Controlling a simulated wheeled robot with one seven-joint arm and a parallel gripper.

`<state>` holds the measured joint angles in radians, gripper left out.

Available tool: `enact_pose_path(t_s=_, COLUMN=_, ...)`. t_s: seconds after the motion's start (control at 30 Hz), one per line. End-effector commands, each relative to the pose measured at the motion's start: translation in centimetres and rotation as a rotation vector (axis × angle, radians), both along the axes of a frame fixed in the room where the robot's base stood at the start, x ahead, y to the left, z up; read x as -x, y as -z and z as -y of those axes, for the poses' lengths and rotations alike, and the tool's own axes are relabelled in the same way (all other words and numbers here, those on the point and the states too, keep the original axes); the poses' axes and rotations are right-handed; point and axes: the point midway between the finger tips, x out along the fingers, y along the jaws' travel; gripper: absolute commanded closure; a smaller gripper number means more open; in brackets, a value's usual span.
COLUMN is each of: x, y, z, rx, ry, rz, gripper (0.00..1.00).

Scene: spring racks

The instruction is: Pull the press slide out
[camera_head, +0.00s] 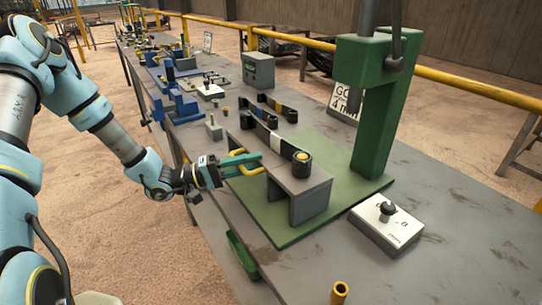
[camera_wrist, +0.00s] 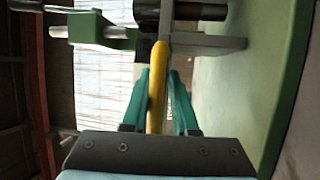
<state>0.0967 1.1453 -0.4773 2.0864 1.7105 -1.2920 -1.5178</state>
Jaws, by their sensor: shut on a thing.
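The press (camera_head: 374,120) is a green column on a green base plate (camera_head: 345,180). Its slide (camera_head: 300,183) is a grey plate on a grey block, with a dark strap-like part with rolled ends (camera_head: 268,137) lying on it. A yellow handle (camera_head: 250,171) sticks out from the slide's left side. My gripper (camera_head: 250,162) has its green fingers shut on this handle. In the wrist view the yellow handle (camera_wrist: 157,85) runs between the two fingers (camera_wrist: 164,105). The handle's far end meets a grey plate edge (camera_wrist: 205,42).
A white control box with a black knob (camera_head: 386,222) stands right of the slide, and a brass tube (camera_head: 339,291) stands in front. Blue fixtures (camera_head: 180,105) and a grey-green box (camera_head: 258,70) stand farther back. The floor left of the bench is open.

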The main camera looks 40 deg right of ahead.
Motion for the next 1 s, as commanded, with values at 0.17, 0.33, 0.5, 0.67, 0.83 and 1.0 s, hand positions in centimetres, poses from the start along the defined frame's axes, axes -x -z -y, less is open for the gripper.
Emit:
enact_pose_path(t_s=0.17, x=-0.4, y=-1.0, z=-2.1, rx=0.024, ry=-0.003, rz=0.000, gripper=1.00)
enact_pose_path(t_s=0.33, x=-0.4, y=-0.9, z=-3.1, rx=0.023, ry=-0.002, rz=0.000, gripper=1.00)
enact_pose_path(t_s=0.5, x=-0.4, y=-0.9, z=-3.4, rx=0.023, ry=-0.002, rz=0.000, gripper=1.00)
enact_pose_path(t_s=0.67, x=-0.4, y=-0.9, z=-3.4, rx=0.022, ry=-0.001, rz=-0.001, gripper=1.00)
enact_pose_path(t_s=0.83, x=-0.3, y=-0.9, z=-3.4, rx=0.021, ry=-0.001, rz=-0.002, gripper=0.61)
enact_pose_path(t_s=1.0, x=-0.3, y=-0.6, z=-3.4, rx=0.018, ry=0.000, rz=-0.003, gripper=0.53)
